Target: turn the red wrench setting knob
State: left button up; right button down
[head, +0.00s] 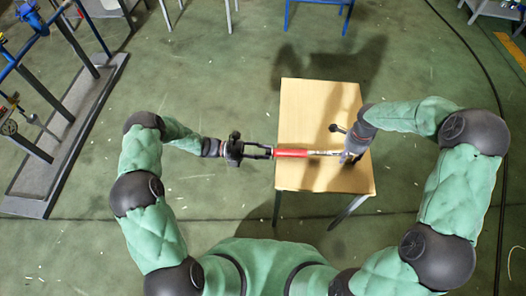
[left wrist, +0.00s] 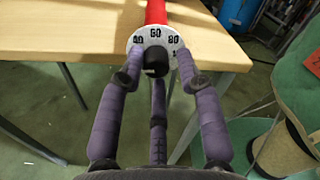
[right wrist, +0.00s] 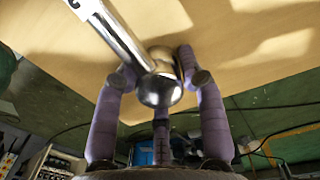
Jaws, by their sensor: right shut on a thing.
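The red wrench (head: 292,153) lies level above the table, its red handle toward the left and its metal shaft toward the right. In the left wrist view its white numbered dial (left wrist: 176,45) faces the camera, with a black setting knob (left wrist: 155,60) at its centre. My left gripper (head: 268,152) is at the handle end; its fingers (left wrist: 160,78) stand apart on either side of the knob, with gaps visible. My right gripper (head: 346,156) is shut on the wrench's metal head (right wrist: 158,88), which shows between its fingers (right wrist: 156,66) in the right wrist view.
The wooden table (head: 305,105) has a bare top around the wrench. A blue-and-grey rack (head: 60,110) stands on the floor at the far left. A blue stool (head: 318,12) is at the top, and a black cable (head: 478,65) runs along the right. Floor is open between.

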pick_arm(q)
jog(key=shift+w, duration=0.1)
jog(key=a, duration=1.2)
jog(key=shift+w, duration=0.15)
pick_arm(e)
jog(key=c, duration=0.7)
grip_release()
